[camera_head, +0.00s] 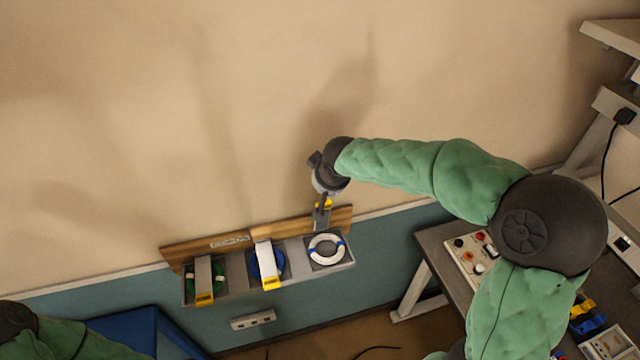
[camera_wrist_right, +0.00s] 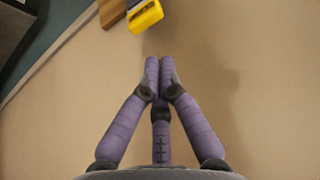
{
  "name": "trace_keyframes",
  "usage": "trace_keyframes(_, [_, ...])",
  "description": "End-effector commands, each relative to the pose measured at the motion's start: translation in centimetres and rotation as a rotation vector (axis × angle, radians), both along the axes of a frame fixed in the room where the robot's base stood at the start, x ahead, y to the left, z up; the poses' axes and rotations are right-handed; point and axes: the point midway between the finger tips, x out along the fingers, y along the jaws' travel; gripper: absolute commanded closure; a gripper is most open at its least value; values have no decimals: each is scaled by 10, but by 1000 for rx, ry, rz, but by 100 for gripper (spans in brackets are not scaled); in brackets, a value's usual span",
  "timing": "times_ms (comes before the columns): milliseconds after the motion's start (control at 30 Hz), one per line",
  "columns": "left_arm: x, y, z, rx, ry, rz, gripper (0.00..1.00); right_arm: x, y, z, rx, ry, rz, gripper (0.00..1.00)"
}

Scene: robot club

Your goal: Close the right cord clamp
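The right cord clamp's lever (camera_head: 321,218) stands raised against the board in the head view, above a white cord coil with blue ties (camera_head: 327,236) that shows uncovered. Its yellow tip (camera_wrist_right: 146,16) is at the top of the wrist view, a little beyond my fingertips. My right gripper (camera_wrist_right: 159,62) has its purple fingers together with nothing seen between them. In the head view the right gripper (camera_head: 322,195) is just above the lever; whether it touches is unclear there. The wrist view shows a gap. My left gripper is out of view; only part of its arm shows lower left.
The left clamp (camera_head: 204,275) and middle clamp (camera_head: 265,262) lie lowered over green and blue coils. A wooden board (camera_head: 182,255) backs them on the wall. A workbench (camera_head: 434,240) stands right, a blue table (camera_head: 130,327) lower left. The wall above is clear.

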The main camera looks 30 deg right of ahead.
Motion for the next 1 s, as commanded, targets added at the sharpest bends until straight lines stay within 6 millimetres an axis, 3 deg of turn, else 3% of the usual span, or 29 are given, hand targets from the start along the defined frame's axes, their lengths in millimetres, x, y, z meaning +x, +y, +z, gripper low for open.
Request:
trace_keyframes(433, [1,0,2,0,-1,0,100,34,-8,-63,1,3,1,100])
trace_keyframes(633, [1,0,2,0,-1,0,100,40,-9,-75,1,2,1,100])
trace_keyframes(1000, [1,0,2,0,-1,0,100,41,-10,-76,2,0,1,100])
